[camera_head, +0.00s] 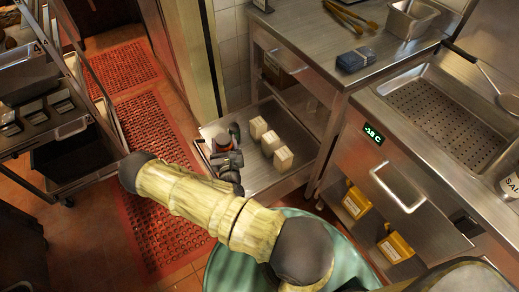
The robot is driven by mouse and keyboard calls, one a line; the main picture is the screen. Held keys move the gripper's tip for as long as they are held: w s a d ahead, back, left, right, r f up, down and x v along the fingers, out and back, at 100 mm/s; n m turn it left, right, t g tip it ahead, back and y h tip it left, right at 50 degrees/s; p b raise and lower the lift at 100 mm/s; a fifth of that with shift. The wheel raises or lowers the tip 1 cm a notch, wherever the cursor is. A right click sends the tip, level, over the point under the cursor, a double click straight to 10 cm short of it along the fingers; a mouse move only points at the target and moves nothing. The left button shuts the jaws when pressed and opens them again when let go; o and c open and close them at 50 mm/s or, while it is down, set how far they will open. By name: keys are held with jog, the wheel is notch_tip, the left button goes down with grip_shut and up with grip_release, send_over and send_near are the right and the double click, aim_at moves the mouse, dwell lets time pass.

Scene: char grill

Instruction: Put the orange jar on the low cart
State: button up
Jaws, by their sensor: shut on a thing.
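The orange jar (221,141) is a small, dark orange-red shape, partly hidden by my gripper. My gripper (226,155) is shut on it, over the left end of the low steel cart (262,180). Three pale boxes (270,142) stand on the cart to the right of the jar. I cannot tell whether the jar touches the cart's surface or is held just above it.
A steel table (300,35) rises behind and right of the cart, with a blue pack (356,59) on top. A dark rack (60,105) stands at left. Red mats (150,190) cover the floor. Bare cart surface lies in front of the boxes.

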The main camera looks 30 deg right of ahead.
aim_at(255, 160)
jog(key=w+d+f+m+g+h+b, duration=0.3)
jog(key=d+f+b, duration=0.3)
jog(key=f+b, duration=0.3)
jog(key=w+d+f+m+g+h+b, duration=0.2)
jog(key=w+d+f+h+b, duration=0.3)
jog(key=f+b, duration=0.5)
jog(key=d+m+b, duration=0.1)
jog(key=d+b, duration=0.1)
jog(key=b, duration=0.6)
jog(key=shift+f+m+g, duration=0.2)
jog(key=shift+m+g, duration=0.1)
jog(key=shift+g, duration=0.1)
jog(key=shift+f+b, duration=1.15)
jog(key=shift+f, duration=1.35)
jog(key=shift+f+b, duration=1.3)
jog(key=shift+f, duration=1.15)
jog(key=shift+f, duration=0.15)
